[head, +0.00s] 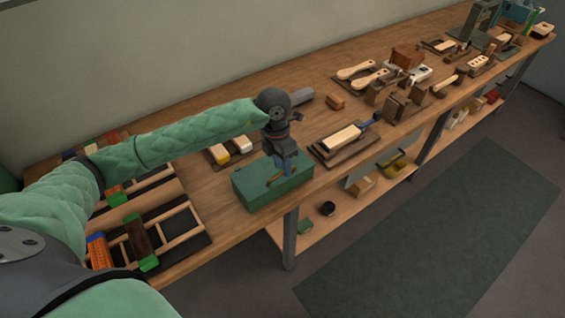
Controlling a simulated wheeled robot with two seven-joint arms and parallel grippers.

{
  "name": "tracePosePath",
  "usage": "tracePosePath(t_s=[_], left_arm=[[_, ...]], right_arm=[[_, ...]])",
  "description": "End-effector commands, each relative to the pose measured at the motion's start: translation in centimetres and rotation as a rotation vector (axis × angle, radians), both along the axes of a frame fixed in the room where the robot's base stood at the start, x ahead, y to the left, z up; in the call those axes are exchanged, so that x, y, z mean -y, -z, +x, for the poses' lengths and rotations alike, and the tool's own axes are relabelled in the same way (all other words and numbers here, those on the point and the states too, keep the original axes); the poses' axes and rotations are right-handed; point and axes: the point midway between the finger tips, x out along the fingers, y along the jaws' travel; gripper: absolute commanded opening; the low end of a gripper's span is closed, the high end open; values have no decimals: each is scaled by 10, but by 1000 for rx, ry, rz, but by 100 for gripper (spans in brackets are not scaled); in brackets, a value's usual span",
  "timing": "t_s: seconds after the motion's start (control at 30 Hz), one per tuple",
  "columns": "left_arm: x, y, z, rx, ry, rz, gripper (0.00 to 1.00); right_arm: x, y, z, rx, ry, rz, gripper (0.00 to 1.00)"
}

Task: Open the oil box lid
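A dark green box (262,197), which looks like the oil box, sits at the front edge of the wooden bench. Its lid looks shut and lies flat on top. My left gripper (275,180) points down at the middle of the lid, with its fingertips at or just above a small tan part that looks like a handle. The fingers hide much of that part, and I cannot tell if they are open or closed on it. My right gripper is not in view.
The wooden bench (225,187) carries wooden frames (180,223) at left, yellow and white blocks (242,144) behind the box, and a brush-like tool on a board (343,137) to its right. Several tools and blocks crowd the far right. A lower shelf (320,222) runs below.

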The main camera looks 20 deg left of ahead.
Motion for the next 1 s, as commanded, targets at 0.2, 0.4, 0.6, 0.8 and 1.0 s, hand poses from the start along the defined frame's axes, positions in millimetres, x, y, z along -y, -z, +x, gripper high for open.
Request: tracePosePath(t_s=[0.2, 0.4, 0.6, 0.8, 1.0], left_arm=[[1, 9, -1, 0, -1, 2, 33], [1, 9, -1, 0, -1, 1, 33], [1, 9, -1, 0, -1, 1, 2], [1, 9, -1, 0, -1, 1, 0], [0, 7, -3, -11, -1, -15, 0]], right_arm=[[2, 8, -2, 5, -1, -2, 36], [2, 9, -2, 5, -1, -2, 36], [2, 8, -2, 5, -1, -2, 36], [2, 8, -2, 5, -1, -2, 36], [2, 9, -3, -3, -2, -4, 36]])
